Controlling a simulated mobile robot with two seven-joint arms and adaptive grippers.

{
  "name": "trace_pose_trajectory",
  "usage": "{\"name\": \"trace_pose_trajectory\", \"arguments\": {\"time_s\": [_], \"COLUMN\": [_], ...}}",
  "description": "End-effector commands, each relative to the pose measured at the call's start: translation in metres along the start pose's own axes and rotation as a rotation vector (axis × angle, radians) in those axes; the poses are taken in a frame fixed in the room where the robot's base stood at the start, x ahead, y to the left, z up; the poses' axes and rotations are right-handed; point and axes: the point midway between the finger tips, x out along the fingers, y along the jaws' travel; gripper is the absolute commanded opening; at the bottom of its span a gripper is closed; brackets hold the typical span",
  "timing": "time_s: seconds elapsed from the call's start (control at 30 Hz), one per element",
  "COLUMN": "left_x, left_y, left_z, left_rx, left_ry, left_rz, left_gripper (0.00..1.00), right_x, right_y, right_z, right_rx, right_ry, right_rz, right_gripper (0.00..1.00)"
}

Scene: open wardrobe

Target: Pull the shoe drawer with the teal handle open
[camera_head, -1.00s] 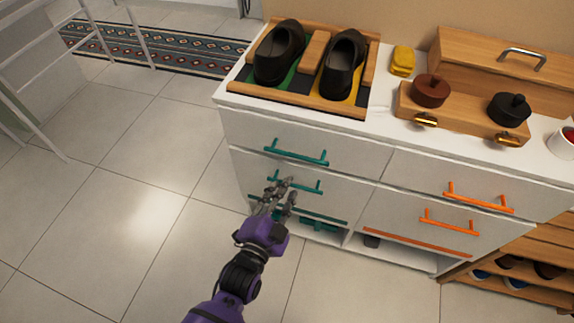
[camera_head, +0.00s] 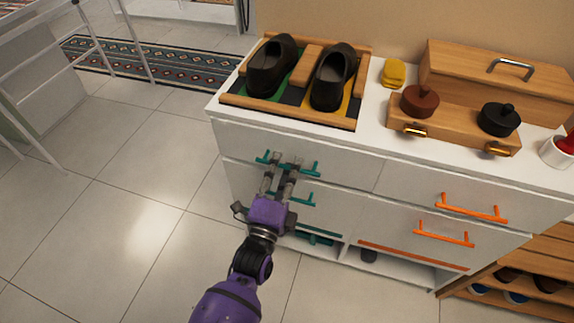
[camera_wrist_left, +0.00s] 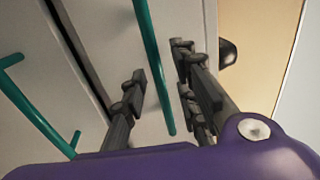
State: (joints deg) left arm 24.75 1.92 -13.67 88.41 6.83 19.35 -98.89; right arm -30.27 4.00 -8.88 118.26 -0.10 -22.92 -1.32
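The white cabinet has two teal handles on its left side: an upper one (camera_head: 306,168) and a lower one (camera_head: 305,198). The upper drawer front (camera_head: 345,168) looks shut, flush with the cabinet. My left gripper (camera_head: 284,161) is at the upper handle, its fingers covering the middle of that bar. In the left wrist view, a teal bar (camera_wrist_left: 150,50) runs between the spread fingers (camera_wrist_left: 163,80), with a gap on the left side. Another teal handle (camera_wrist_left: 35,115) shows at the left there. The gripper partly hides the lower handle. My right gripper is not in view.
Black shoes (camera_head: 333,78) stand in a wooden tray (camera_head: 290,115) on the cabinet top. Orange handles (camera_head: 470,209) are on the right drawers. A low shoe rack (camera_head: 500,310) stands at right. The tiled floor (camera_head: 130,220) at left is clear.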

Motion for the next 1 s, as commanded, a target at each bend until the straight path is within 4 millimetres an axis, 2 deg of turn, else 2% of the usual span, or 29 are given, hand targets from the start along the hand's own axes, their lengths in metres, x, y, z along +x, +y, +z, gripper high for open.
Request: {"name": "trace_pose_trajectory", "arguments": {"time_s": [0.1,0.37,0.5,0.6,1.0], "left_x": [0.0070,0.0078,0.0076,0.0076,0.0066], "left_y": [-0.0004,0.0001,0.0001,0.0001,-0.0002], "left_z": [-0.0002,0.0000,0.0000,0.0000,0.0000], "left_rx": [0.001,0.000,-0.001,-0.001,-0.001], "left_ry": [0.000,0.000,0.000,0.000,0.000], "left_rz": [-0.001,0.001,0.001,0.001,0.001], "left_gripper": [0.28,0.28,0.09,0.00,0.00], "right_x": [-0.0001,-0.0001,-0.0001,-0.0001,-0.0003], "right_y": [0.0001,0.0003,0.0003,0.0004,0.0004], "right_z": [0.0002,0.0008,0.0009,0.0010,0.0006], "right_rx": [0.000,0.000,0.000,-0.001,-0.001], "right_ry": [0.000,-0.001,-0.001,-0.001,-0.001], "right_rz": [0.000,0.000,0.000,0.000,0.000], "right_gripper": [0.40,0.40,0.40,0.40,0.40]}}
